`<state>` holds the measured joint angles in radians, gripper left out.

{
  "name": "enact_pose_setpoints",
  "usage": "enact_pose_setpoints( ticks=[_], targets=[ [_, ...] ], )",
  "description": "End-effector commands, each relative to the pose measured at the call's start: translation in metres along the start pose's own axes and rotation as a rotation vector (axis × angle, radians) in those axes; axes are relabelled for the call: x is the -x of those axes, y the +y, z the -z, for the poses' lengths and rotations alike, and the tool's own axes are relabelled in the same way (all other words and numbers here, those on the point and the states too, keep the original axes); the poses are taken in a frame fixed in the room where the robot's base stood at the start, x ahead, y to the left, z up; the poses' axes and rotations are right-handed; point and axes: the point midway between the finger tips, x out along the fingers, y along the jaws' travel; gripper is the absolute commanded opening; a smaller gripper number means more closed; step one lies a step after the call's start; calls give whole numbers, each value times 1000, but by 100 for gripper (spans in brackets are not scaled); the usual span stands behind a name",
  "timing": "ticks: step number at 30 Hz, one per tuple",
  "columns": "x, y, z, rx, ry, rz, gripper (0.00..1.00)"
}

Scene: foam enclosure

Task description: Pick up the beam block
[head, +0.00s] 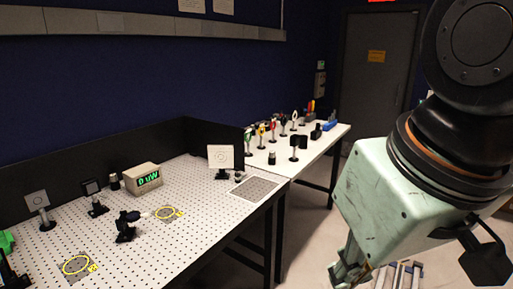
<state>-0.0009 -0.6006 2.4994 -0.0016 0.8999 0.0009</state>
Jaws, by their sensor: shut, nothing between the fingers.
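I cannot tell for certain which item is the beam block. A dark square plate on a short black post (92,190) stands upright at the back left of the perforated optical table (165,205). A grey plate on a post (38,203) stands to its left, and a small black mounted device (125,226) is nearer the front. A black block-like part on a post (301,143) stands on the farther table. My gripper (347,272) is low at the bottom right, shut and empty, off the table's front edge and apart from everything on it. Its fingertips are partly cut off.
A meter box with a green display (146,178) and a white target card (221,157) stand at the back. Black panels (60,187) wall the back. Several small optics crowd the farther table (320,138).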

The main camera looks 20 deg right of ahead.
Motion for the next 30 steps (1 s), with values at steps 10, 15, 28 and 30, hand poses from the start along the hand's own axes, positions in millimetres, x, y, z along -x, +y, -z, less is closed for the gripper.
enact_pose_setpoints(
  ticks=[10, 15, 28, 30],
  targets=[
    [0, 0, 0, 0, 0, 0, 0],
    [0, 0, 0, 0, 0, 0, 15],
    [0, 0, 0, 0, 0, 0, 39],
    [0, 0, 0, 0, 0, 0, 39]
  ],
)
